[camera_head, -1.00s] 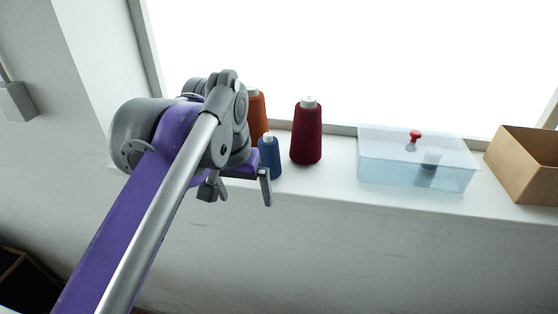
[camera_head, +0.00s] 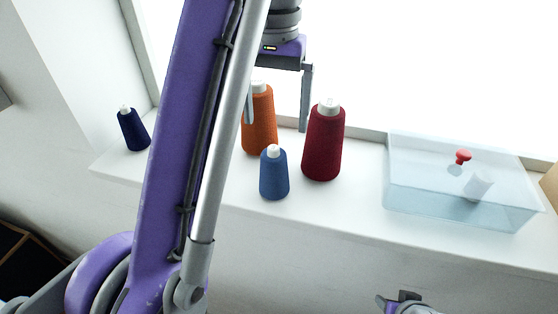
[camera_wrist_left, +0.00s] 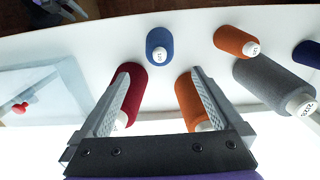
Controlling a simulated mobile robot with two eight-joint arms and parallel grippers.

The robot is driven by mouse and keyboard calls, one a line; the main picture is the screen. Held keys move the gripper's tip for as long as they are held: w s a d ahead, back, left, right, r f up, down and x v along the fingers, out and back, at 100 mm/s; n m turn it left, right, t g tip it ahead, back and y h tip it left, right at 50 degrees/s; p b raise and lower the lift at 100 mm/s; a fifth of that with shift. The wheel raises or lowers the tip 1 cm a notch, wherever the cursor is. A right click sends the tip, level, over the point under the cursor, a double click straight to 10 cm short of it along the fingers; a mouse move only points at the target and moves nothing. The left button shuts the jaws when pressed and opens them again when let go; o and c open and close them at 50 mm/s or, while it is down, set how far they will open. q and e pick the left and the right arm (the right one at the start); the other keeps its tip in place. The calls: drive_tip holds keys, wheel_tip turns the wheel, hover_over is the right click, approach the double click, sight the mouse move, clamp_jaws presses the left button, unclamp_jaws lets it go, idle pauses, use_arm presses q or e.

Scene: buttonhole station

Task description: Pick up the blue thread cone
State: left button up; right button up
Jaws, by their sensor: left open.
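The blue thread cone (camera_head: 273,174) stands upright on the white sill, in front of a taller orange cone (camera_head: 262,122) and left of a dark red cone (camera_head: 324,145). My left gripper (camera_head: 276,126) is above and behind it, open and empty, fingers pointing down. In the left wrist view the blue cone (camera_wrist_left: 159,45) lies just beyond the gap between the open fingertips (camera_wrist_left: 162,70), apart from them. The red cone (camera_wrist_left: 131,95) and orange cone (camera_wrist_left: 187,98) are partly hidden behind the fingers. Part of my right gripper (camera_head: 403,303) shows at the bottom edge of the head view.
A navy cone (camera_head: 133,130) stands at the sill's left end. A grey cone (camera_wrist_left: 268,85) and another orange cone (camera_wrist_left: 231,39) show in the left wrist view. A clear bluish box (camera_head: 450,205) with a red-topped item stands right. Sill between red cone and box is clear.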

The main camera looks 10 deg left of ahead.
sight(274, 162)
use_arm(q)
drive_tip(key=f, duration=0.1)
drive_tip(key=s+f+b, duration=0.1)
drive_tip(key=f, duration=0.1)
drive_tip(key=f+b, duration=0.1)
drive_tip(key=f, duration=0.1)
drive_tip(key=shift+s+f, duration=0.15)
drive_tip(key=shift+s, duration=0.1)
drive_tip(key=f, duration=0.1)
drive_tip(key=f+b, duration=0.1)
drive_tip(key=f, duration=0.1)
drive_tip(key=f+b, duration=0.1)
drive_tip(key=shift+w+f, duration=0.2)
drive_tip(key=shift+w, duration=0.05)
drive_tip(key=shift+s+f, duration=0.25)
drive_tip(key=shift+f, duration=0.05)
drive_tip(key=shift+w, duration=0.1)
use_arm(e)
drive_tip(key=s+f, duration=0.4)
drive_tip(key=f, duration=0.2)
drive_tip(key=shift+f+g, duration=0.25)
drive_tip(key=shift+g, duration=0.15)
use_arm(q)
drive_tip(key=shift+w, duration=0.1)
use_arm(e)
drive_tip(key=shift+w, duration=0.1)
use_arm(q)
drive_tip(key=shift+w, duration=0.1)
drive_tip(key=shift+c, duration=1)
drive_tip(key=c, duration=1.3)
